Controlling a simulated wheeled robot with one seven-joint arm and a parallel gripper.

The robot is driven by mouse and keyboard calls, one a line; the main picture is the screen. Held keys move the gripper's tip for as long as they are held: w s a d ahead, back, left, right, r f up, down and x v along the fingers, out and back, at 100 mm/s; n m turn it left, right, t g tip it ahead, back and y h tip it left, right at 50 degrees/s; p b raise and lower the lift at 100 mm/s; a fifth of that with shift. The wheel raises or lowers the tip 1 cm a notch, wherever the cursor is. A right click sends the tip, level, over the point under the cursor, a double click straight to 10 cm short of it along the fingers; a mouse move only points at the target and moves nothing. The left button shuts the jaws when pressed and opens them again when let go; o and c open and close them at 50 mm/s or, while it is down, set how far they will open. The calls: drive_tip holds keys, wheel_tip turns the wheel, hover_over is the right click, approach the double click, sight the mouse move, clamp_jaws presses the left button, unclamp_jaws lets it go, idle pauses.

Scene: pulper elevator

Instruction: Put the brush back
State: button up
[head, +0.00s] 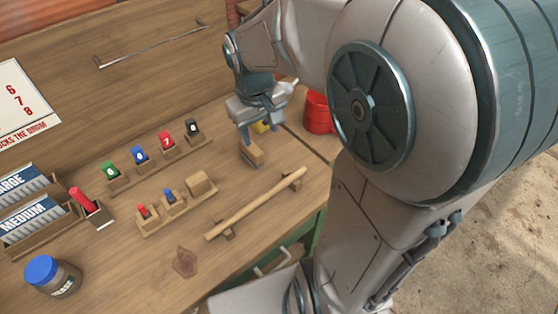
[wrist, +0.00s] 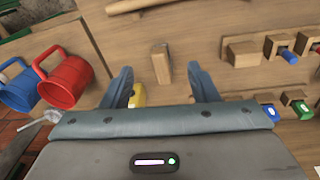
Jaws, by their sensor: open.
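My gripper (head: 259,132) is open above the back right of the wooden bench (head: 330,178). Its two fingers also show apart in the wrist view (wrist: 160,72). A small wooden block (head: 251,155) stands below the fingers; in the wrist view the block (wrist: 160,62) appears between the fingertips. It may be the brush, but no bristles are clear. Nothing is visibly held. A yellow thing (wrist: 137,95) is partly hidden by the gripper, and I cannot tell what it is.
Racks with coloured pieces (head: 160,154) (head: 170,203) lie to the left. A wooden bar on supports (head: 257,203) crosses in front. A red mug (wrist: 66,80) and a blue mug (wrist: 18,86) stand beside the gripper. A blue-lidded jar (head: 52,277) is front left.

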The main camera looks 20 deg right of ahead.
drive_tip(key=s+r+m+t, duration=0.1)
drive_tip(key=s+m+t, duration=0.1)
drive_tip(key=s, duration=1)
drive_tip(key=shift+r+y, duration=0.2)
drive_tip(key=shift+y, duration=0.2)
drive_tip(key=c, duration=0.4)
drive_tip(key=shift+a, duration=0.1)
